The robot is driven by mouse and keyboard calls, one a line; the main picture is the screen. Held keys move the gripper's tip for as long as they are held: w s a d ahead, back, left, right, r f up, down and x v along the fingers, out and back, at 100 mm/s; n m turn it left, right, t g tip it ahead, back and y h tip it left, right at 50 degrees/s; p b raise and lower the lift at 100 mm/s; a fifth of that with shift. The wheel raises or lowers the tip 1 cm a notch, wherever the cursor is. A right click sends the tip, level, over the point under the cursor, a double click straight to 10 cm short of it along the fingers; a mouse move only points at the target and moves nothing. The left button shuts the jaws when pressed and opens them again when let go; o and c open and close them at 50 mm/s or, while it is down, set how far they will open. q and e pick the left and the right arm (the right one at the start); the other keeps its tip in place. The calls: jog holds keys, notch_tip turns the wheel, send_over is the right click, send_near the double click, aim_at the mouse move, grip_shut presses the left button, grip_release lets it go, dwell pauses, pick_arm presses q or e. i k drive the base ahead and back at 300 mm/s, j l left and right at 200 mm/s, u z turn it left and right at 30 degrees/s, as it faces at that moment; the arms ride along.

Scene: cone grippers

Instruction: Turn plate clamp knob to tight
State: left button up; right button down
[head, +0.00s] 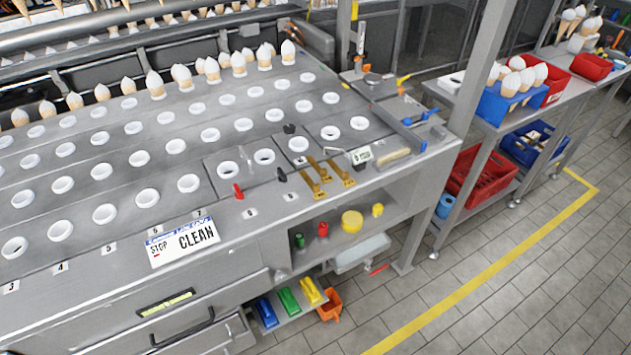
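The metal worktop (110,250) holds rows of white ring-shaped holders. A small red knob or lever (238,191) stands at the front edge of a plate, above the label 8 (250,212). A small black knob (281,174) stands to its right, above the label 9 (291,196). Another black knob-like part (289,129) sits further back between holders. I cannot tell which of these is the plate clamp knob, nor whether it is tight. Neither of my grippers shows in the head view.
Brass-coloured clamps (318,178) lie right of the black knob. A sign reading STOP and CLEAN (182,242) lies on the front edge. A shelf below holds a yellow round item (352,221). A grey post (480,75) rises at the right; tiled floor (500,290) is open there.

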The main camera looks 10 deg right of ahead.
aim_at(289, 129)
jog(key=i+l+u, duration=0.1)
jog(key=u, duration=0.45)
jog(key=i+u, duration=0.1)
jog(key=i, duration=0.55)
